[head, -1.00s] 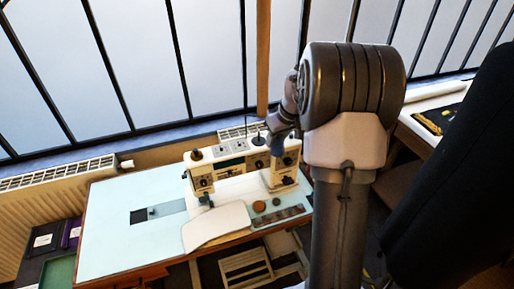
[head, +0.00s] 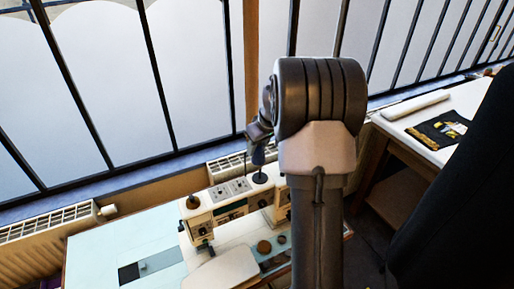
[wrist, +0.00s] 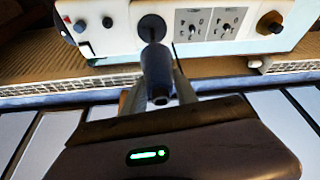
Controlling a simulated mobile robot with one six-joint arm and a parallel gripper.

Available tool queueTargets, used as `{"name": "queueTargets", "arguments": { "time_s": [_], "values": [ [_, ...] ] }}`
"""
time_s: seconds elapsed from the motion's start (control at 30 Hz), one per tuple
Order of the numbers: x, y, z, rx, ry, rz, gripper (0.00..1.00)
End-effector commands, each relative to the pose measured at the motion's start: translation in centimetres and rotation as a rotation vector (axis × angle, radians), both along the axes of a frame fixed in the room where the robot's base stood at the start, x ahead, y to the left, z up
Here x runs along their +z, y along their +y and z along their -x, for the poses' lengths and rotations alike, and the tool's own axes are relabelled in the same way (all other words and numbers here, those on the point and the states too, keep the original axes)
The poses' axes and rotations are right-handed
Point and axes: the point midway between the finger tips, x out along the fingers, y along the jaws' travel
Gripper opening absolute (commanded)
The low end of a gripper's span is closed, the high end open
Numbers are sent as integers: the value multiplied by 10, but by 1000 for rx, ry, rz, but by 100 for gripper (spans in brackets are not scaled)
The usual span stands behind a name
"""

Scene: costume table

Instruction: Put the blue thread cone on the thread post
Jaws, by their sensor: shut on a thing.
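The blue thread cone (head: 258,157) is held by my gripper (head: 257,140) above the white sewing machine. In the wrist view the cone (wrist: 158,74) is between the fingers of my gripper (wrist: 158,98), its small end towards the camera. Below it is the dark round base of the thread post (head: 260,178) on top of the machine. In the wrist view the cone's far end overlaps the post base (wrist: 152,24). Whether the cone is around the post or just above it, I cannot tell.
The sewing machine (head: 226,207) stands on a pale blue table (head: 95,250). Radiators (head: 50,222) and a barred window are behind. A white table (head: 405,130) with dark cloth (head: 440,128) is at right.

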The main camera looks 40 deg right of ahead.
Motion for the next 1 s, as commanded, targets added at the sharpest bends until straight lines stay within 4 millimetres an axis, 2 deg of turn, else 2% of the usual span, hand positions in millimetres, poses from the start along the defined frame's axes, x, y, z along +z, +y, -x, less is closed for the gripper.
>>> {"name": "queueTargets", "arguments": {
  "time_s": [0.17, 0.7, 1.0],
  "values": [
    [-11, 0, 0, 0, 1, 0, 0],
    [-68, 0, 0, 0, 0, 0, 0],
    [-70, 0, 0, 0, 0, 0, 0]
  ]
}}
